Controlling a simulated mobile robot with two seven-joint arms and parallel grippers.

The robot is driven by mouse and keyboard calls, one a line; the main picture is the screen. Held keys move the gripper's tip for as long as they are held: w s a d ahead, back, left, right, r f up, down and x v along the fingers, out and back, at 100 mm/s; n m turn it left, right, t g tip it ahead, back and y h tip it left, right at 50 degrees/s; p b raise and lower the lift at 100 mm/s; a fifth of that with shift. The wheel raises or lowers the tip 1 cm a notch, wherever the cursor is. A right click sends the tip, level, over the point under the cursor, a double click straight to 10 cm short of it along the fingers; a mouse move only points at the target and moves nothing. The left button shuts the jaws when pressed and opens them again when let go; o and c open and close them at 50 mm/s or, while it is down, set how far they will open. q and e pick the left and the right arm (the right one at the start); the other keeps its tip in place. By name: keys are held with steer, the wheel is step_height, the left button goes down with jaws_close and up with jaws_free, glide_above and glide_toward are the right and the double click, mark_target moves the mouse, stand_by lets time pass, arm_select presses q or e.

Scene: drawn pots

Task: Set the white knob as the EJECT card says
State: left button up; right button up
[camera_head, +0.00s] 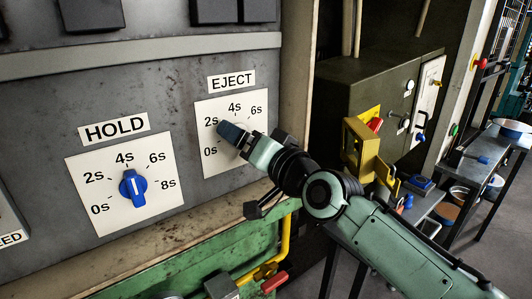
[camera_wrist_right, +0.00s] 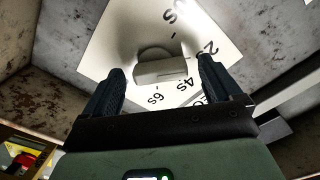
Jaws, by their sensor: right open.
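The EJECT dial plate (camera_head: 207,160) is white, with 0s, 2s, 4s and 6s readable below the EJECT label (camera_head: 231,82). My right gripper (camera_head: 236,134) is in front of it and hides most of the white knob in the head view. In the right wrist view the white knob (camera_wrist_right: 158,71) stands between the two open fingers of the gripper (camera_wrist_right: 161,64), with a gap on each side. Its pointer direction is unclear. The plate (camera_wrist_right: 105,58) shows behind it. No card giving a setting is readable. My left gripper is out of view.
The HOLD dial (camera_head: 90,170) with a blue knob (camera_head: 132,187) pointing near 4s is left of EJECT. A yellow bracket (camera_head: 359,150) and a dark cabinet (camera_head: 345,90) stand to the right. A green ledge (camera_head: 200,255) with a yellow pipe (camera_head: 284,240) lies below.

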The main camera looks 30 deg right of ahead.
steer(key=s+d+b, duration=0.1)
steer(key=s+b, duration=0.1)
steer(key=s, duration=1)
steer(key=shift+s+b, duration=0.3)
